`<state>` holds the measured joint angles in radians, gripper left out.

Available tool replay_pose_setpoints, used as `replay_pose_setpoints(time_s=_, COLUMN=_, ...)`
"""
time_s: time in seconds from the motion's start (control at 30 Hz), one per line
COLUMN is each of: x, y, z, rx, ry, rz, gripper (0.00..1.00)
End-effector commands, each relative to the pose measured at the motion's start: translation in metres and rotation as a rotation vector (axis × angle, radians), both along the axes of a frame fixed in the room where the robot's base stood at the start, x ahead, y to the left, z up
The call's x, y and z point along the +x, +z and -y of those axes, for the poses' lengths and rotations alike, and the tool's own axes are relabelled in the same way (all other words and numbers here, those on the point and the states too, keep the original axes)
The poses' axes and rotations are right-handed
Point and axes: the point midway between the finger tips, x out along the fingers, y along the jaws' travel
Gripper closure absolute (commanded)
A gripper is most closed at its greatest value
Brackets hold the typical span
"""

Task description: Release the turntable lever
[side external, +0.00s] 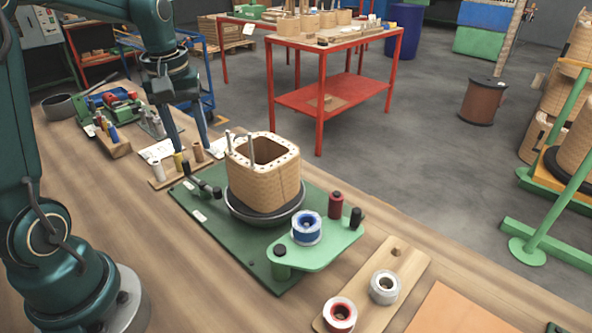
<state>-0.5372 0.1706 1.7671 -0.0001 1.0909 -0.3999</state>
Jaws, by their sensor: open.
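The turntable (243,215) is a dark round dish on a green base plate (190,207). A tan wound coil (262,180) with a square opening stands on it. A small lever with black ends (204,188) sits on the plate at the turntable's left side; whether it is engaged cannot be told. My gripper (194,149) is open, pointing down, with its fingers apart and nothing seen between them. It is behind and left of the coil, above the bench and apart from the lever in the picture.
A green bracket (325,250) at the plate's front right carries a blue-and-white tape roll (306,227) and a red spool (335,205). Small spools on a wooden strip (158,183) stand left of the plate. A board (405,262) with two tape rolls lies at the front right.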

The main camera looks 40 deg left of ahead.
Motion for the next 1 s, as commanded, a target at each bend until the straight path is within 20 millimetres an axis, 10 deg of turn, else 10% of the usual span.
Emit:
replay_pose_setpoints(time_s=0.3, x=0.003, y=-0.035, z=-0.056, rx=-0.068, ry=0.263, rz=-0.086, gripper=0.51)
replay_pose_setpoints(time_s=1.0, x=0.003, y=-0.088, z=-0.058, rx=-0.070, ry=0.275, rz=-0.089, gripper=0.51)
